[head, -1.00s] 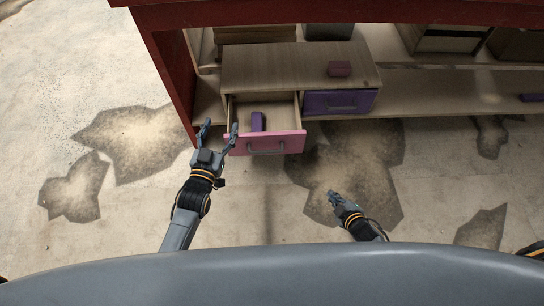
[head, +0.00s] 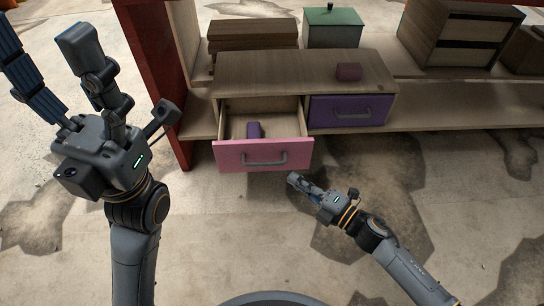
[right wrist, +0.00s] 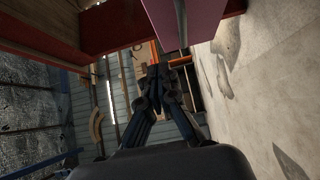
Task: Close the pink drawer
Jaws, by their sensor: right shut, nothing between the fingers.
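My left gripper (head: 45,45) is open and empty, raised close to the head camera, left of the red shelf post.
The purple drawer (head: 346,110) beside it is shut. A green-lidded box (head: 333,28) and wooden boxes stand behind. The red post (head: 166,80) bounds the shelf's left side. Floor in front is open.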

